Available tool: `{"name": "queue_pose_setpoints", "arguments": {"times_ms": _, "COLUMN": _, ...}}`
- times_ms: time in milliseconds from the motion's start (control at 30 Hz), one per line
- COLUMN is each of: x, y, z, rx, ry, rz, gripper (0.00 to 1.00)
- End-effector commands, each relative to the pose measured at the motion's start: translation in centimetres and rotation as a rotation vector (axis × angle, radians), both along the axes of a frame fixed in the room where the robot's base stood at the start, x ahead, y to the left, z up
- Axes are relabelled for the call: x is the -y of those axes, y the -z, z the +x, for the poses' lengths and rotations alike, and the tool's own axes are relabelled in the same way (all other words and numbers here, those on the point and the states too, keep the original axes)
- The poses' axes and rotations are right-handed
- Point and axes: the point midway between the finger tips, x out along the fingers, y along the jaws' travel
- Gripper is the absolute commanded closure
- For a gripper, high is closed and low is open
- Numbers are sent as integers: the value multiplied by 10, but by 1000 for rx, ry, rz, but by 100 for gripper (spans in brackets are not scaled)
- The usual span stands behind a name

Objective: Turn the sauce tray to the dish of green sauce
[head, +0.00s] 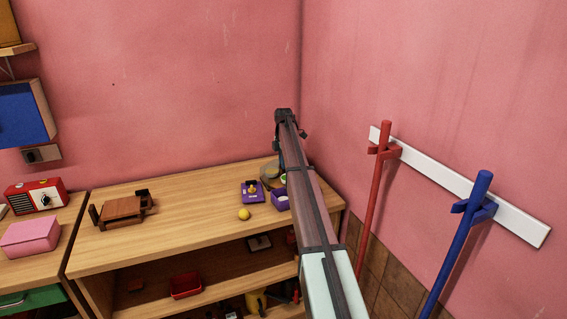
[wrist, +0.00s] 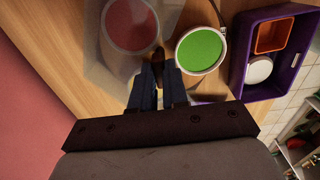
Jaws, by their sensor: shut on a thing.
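The sauce tray shows in the wrist view as a grey, see-through-looking surface (wrist: 100,72) with a dish of red sauce (wrist: 131,24) at its upper middle. The dish of green sauce (wrist: 200,49), white-rimmed and round, is right of the red one, just right of my fingertips. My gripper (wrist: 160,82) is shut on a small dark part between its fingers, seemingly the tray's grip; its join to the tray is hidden. In the head view the tray (head: 270,169) is at the worktop's back right, with the green dish (head: 285,178) partly behind my arm.
A purple box (wrist: 238,70) with orange and white contents stands close right of the green dish. A purple stand (head: 252,197) and a yellow ball (head: 244,214) are nearby. Pink walls meet behind the tray. The worktop's middle (head: 185,215) is clear.

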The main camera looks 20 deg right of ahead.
Motion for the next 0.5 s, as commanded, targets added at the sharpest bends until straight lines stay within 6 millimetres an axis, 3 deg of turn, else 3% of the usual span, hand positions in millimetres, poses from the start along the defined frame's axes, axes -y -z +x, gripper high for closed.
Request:
{"name": "queue_pose_setpoints", "arguments": {"times_ms": 67, "x": -1, "y": -1, "z": 1, "rx": 2, "ry": -6, "rz": 1, "gripper": 100}}
{"name": "queue_pose_setpoints", "arguments": {"times_ms": 100, "x": -1, "y": -1, "z": 1, "rx": 2, "ry": -6, "rz": 1, "gripper": 85}}
{"name": "queue_pose_setpoints", "arguments": {"times_ms": 333, "x": 0, "y": 0, "z": 0, "rx": 1, "ry": -3, "rz": 0, "gripper": 63}}
{"name": "queue_pose_setpoints", "arguments": {"times_ms": 500, "x": 0, "y": 0, "z": 0, "rx": 1, "ry": -2, "rz": 0, "gripper": 61}}
